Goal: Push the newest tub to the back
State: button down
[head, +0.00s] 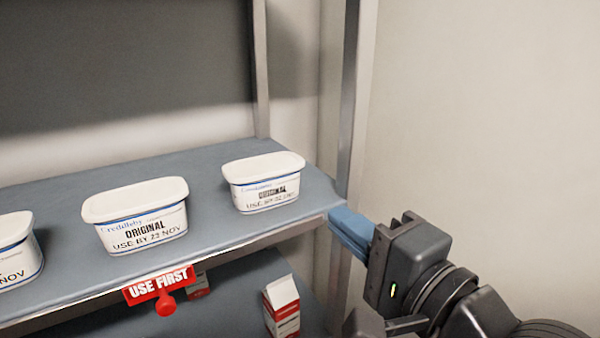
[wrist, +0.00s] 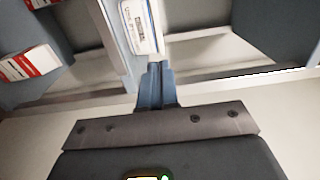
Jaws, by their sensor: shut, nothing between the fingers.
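Three white tubs stand in a row on the grey-blue shelf (head: 80,195). The middle tub (head: 135,215) reads "ORIGINAL, USE BY 23 NOV". The right tub (head: 264,182) has a smudged, small use-by line that I cannot read surely; it stands a little farther back. The left tub (head: 18,250) is cut off by the picture edge, and only "NOV" of its date shows. My gripper (head: 350,230) is shut and empty, its blue fingers just off the shelf's front right corner. In the wrist view, one tub (wrist: 140,28) lies ahead of the fingertips (wrist: 155,70), apart from them.
A metal post (head: 350,100) rises at the shelf's right end. A red "USE FIRST" sign (head: 158,284) hangs on the front edge. A red and white carton (head: 283,308) stands on the lower shelf. Bare shelf lies between the middle and right tubs.

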aim_at(280, 170)
jog(key=p+x, duration=0.2)
jog(key=x, duration=1.2)
